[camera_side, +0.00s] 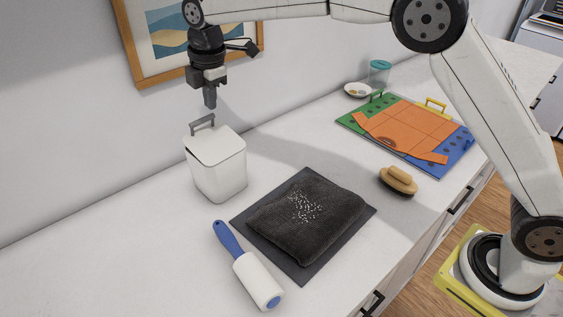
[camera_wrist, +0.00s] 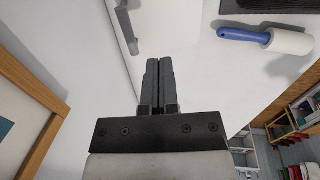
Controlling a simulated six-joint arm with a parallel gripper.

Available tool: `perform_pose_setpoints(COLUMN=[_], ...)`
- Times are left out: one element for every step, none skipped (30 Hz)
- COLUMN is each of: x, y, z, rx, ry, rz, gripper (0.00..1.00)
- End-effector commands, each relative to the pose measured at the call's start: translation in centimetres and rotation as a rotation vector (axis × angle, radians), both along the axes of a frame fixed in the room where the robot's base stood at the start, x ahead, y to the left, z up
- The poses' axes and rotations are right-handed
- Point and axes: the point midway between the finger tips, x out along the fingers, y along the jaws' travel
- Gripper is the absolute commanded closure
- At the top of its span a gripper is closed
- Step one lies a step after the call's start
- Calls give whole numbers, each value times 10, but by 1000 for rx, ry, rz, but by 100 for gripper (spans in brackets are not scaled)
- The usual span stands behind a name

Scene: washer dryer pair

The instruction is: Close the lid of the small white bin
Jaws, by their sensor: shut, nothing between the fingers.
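The small white bin (camera_side: 218,175) stands upright on the white counter near the wall. Its lid (camera_side: 217,146) lies across the top, nearly flat, with a grey handle (camera_side: 203,122) at the wall side. A thin dark line runs along the lid's left edge; I cannot tell whether it is fully seated. My gripper (camera_side: 210,104) is shut and empty, pointing down just above the handle in the side view. In the wrist view my fingertips (camera_wrist: 158,62) are together, and the bin (camera_wrist: 165,25) with its handle (camera_wrist: 123,22) shows beyond them, partly cut off.
A lint roller (camera_side: 247,265) lies in front of the bin. A dark folded cloth (camera_side: 306,215) with white specks lies on a grey mat (camera_side: 302,275). A brush (camera_side: 398,181) and a coloured board with orange cloth (camera_side: 400,130) lie further right. A framed picture (camera_side: 180,75) is close behind my gripper.

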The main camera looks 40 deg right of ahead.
Motion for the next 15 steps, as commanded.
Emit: perform_pose_setpoints(x=[7,11,15,18,21,25,28,31,34,36,38,41,43,44,46], y=[0,0,1,1,1,1,1,2,2,2,2,3,3,3,3], z=[-4,-5,-7,-8,-10,-12,-14,-15,-17,-18,-20,-22,-23,-25,-26], rx=[0,0,0,0,0,0,0,0,0,0,0,0,0,0,0], ry=[0,0,1,1,1,0,1,0,1,1,0,0,-1,1,0], rz=[-1,-1,-1,-1,-1,-1,-1,-1,0,0,0,0,0,0,0], gripper=[100,100,100,100,100,100,100,100,100,100,100,100,100,100,100])
